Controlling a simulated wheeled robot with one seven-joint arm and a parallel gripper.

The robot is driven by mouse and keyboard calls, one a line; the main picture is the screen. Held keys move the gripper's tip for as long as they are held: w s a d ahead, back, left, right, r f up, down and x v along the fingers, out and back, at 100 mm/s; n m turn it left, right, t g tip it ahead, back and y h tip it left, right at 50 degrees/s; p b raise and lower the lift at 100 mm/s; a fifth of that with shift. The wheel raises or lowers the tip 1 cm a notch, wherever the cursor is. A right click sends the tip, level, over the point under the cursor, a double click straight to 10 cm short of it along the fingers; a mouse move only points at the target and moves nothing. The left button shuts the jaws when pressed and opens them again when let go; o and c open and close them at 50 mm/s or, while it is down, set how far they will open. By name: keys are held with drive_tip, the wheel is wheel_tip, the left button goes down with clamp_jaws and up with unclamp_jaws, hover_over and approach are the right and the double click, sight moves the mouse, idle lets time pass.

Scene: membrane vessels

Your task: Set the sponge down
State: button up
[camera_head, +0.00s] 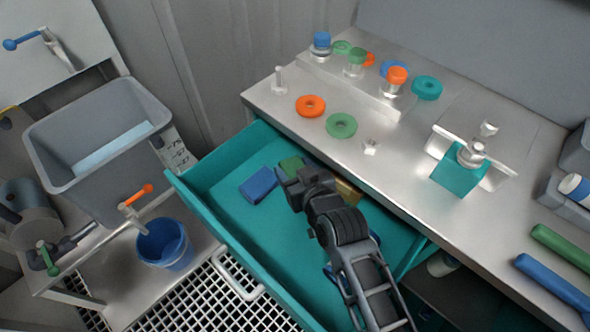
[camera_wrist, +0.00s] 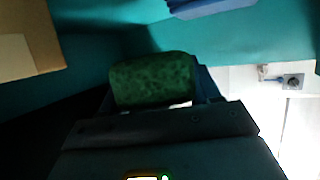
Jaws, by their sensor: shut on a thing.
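A green sponge (camera_wrist: 152,80) is between the fingers of my gripper (camera_wrist: 160,98) in the wrist view. In the head view, part of the green sponge (camera_head: 291,163) shows just past the tip of my gripper (camera_head: 287,174). My gripper is shut on it, inside or just over the open teal drawer (camera_head: 236,235). I cannot tell whether the sponge touches the drawer floor. A blue block (camera_head: 259,184) lies in the drawer left of my gripper. A tan block (camera_head: 347,192) lies to the right, partly hidden by my arm, and also shows in the wrist view (camera_wrist: 22,45).
The metal counter (camera_head: 400,165) borders the drawer at upper right, with several coloured rings and capped vessels on it. A grey bin (camera_head: 60,150) and a blue bucket (camera_head: 163,246) stand at left. The drawer floor has free room at the front left.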

drive_tip(key=shift+f+b, duration=0.3)
drive_tip(key=shift+f, duration=0.15)
drive_tip(key=shift+f, duration=0.2)
drive_tip(key=o, duration=1)
drive_tip(key=shift+r+p, duration=0.3)
drive_tip(key=shift+r, duration=0.2)
drive_tip(key=p+v, duration=0.5)
drive_tip(key=v, duration=0.7)
drive_tip(key=shift+r, duration=0.2)
